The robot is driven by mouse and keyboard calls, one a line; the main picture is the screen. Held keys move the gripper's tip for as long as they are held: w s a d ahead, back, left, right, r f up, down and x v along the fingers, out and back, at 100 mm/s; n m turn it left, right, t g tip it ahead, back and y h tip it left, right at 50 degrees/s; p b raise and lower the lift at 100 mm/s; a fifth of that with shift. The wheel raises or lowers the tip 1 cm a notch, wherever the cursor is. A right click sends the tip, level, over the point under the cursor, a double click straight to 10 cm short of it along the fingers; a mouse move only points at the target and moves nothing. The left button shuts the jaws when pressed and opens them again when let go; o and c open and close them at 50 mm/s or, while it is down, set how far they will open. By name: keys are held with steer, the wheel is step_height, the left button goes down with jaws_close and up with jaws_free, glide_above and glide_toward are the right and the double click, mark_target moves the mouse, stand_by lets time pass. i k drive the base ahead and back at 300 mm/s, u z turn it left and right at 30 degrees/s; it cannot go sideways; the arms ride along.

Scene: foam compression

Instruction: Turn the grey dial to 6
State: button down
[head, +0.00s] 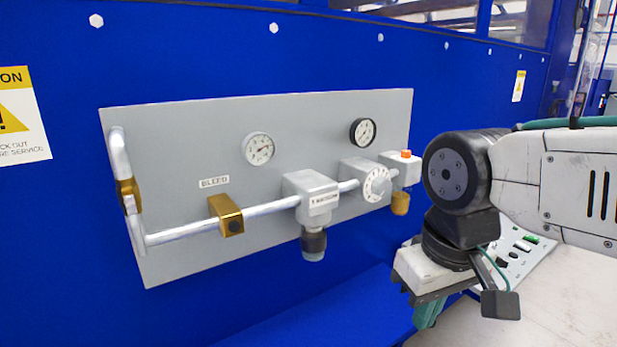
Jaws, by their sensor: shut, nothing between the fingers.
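The dial (376,185) is a round, light grey-white disc with dark marks around its rim. It sits on the front of a grey block on the pipe, in the right part of the grey wall panel (180,125). Its marks are too small to read, so I cannot tell its setting. My gripper (428,314) hangs below my wrist at the lower right, pointing down. It is shut and empty, below and to the right of the dial and apart from it. My wrist partly hides its fingers.
Two gauges (258,149) (363,132) sit above the pipe. Brass fittings (228,214) and a grey filter block (311,194) lie left of the dial. An orange-topped valve (405,155) is close on its right. A panel with buttons (520,250) stands behind my gripper.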

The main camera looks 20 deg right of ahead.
mark_target(380, 186)
steer(key=z, duration=1.4)
steer(key=k, duration=0.8)
steer(key=u, duration=1.2)
steer(key=i, duration=0.55)
